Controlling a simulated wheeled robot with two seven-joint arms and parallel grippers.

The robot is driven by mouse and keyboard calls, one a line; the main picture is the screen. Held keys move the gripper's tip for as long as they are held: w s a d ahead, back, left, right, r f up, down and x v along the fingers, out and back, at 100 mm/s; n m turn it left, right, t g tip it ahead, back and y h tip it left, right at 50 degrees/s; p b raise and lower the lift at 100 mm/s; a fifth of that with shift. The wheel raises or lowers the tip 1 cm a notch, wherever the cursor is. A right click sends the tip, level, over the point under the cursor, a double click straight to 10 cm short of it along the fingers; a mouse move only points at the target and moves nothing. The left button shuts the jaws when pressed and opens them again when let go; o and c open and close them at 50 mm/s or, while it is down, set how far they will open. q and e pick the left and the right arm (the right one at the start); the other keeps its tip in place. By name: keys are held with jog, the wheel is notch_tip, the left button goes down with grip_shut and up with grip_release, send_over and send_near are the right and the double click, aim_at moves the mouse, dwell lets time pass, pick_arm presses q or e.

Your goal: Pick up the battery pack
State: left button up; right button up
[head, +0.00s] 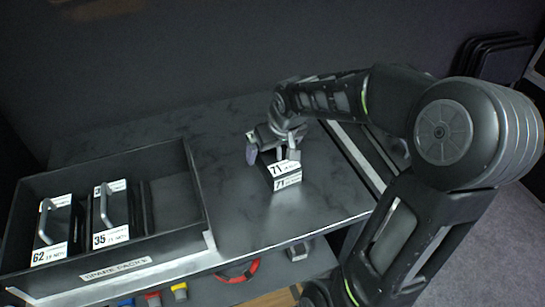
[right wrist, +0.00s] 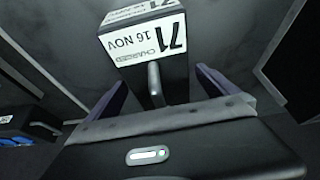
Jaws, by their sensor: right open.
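A dark battery pack (head: 284,178) with white labels reading 71 stands on the dark worktop, right of the tray. In the right wrist view the same battery pack (right wrist: 150,45) shows its white label, reading 71 and 16 NOV, and a grey bar handle. My right gripper (head: 272,154) is over the pack, its two fingers apart. In the right wrist view the fingers of the gripper (right wrist: 158,88) stand on either side of the handle, with a gap to it. The gripper hides part of the pack's top in the head view. My left gripper is not in view.
A grey tray (head: 200,205) labelled SPARE PACKS holds two more packs, numbered 62 (head: 52,232) and 35 (head: 112,215), with grey handles. The worktop between the tray and pack 71 is clear. Coloured items and a red ring (head: 240,272) sit below the worktop's front edge.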

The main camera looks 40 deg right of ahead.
jog(key=shift+c, duration=0.5)
jog(key=c, duration=1.9)
jog(key=shift+w+r, duration=0.1)
grip_shut()
notch_tip(320, 180, up, 10)
jog(key=shift+r, duration=0.1)
